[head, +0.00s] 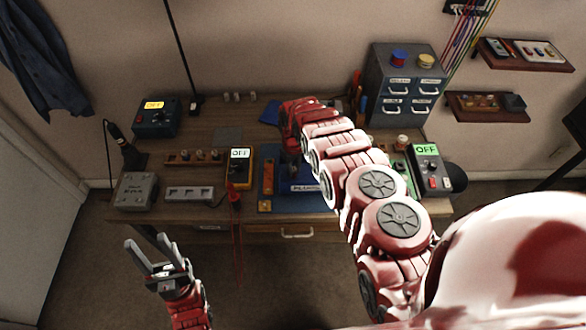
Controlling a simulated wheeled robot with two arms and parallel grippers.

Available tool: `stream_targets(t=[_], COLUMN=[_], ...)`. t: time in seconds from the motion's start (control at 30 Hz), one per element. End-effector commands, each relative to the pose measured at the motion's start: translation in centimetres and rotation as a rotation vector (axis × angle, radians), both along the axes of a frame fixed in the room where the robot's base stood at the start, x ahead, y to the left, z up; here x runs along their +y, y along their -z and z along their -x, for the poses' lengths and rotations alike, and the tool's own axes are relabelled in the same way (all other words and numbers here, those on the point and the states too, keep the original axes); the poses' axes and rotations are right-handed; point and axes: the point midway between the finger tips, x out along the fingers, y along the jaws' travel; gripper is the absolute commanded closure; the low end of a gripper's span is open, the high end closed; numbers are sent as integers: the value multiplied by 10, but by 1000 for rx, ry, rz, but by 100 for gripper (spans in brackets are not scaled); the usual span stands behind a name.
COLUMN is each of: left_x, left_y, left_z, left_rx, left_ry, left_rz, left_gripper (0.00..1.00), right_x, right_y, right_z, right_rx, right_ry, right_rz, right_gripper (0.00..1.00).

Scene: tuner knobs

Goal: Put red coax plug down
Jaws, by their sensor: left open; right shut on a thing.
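My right arm reaches over the bench, and its gripper (291,155) points down above the blue mat (312,207), mostly hidden by my own wrist. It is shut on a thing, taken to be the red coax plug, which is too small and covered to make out. I cannot tell whether that thing touches the mat or the bench. My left gripper (148,241) is open and empty, low in front of the bench's left part, apart from everything.
A yellow meter (239,168) with a red lead (235,195) hanging over the front edge stands left of the mat. A grey box (136,191), a slotted rack (190,193) and an "OFF" unit (431,171) stand on the wooden bench (215,213). A drawer cabinet (404,88) stands behind.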

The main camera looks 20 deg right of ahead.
Motion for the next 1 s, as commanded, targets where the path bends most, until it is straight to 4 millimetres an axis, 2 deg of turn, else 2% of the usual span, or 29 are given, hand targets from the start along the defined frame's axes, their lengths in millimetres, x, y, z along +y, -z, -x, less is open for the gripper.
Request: stream_targets(t=[0.07, 0.1, 0.27, 0.67, 0.97, 1.0], left_x=[0, 0, 0, 0, 0, 0], left_y=[3, 4, 2, -2, -15, -11], left_z=[0, 0, 0, 0, 0, 0], left_rx=[0, 0, 0, 0, 0, 0], left_ry=[0, 0, 0, 0, 0, 0], left_rz=[0, 0, 0, 0, 0, 0], left_gripper=[50, 50, 50, 50, 50, 50], right_x=[0, 0, 0, 0, 0, 1], right_y=[4, 4, 3, -3, -35, -37], right_z=[0, 0, 0, 1, 5, 5], right_rx=[0, 0, 0, 2, 3, 3], right_ry=[0, 0, 0, 0, 0, 0], right_rz=[0, 0, 0, 0, 0, 0], right_gripper=[100, 73, 45, 45, 45, 45])
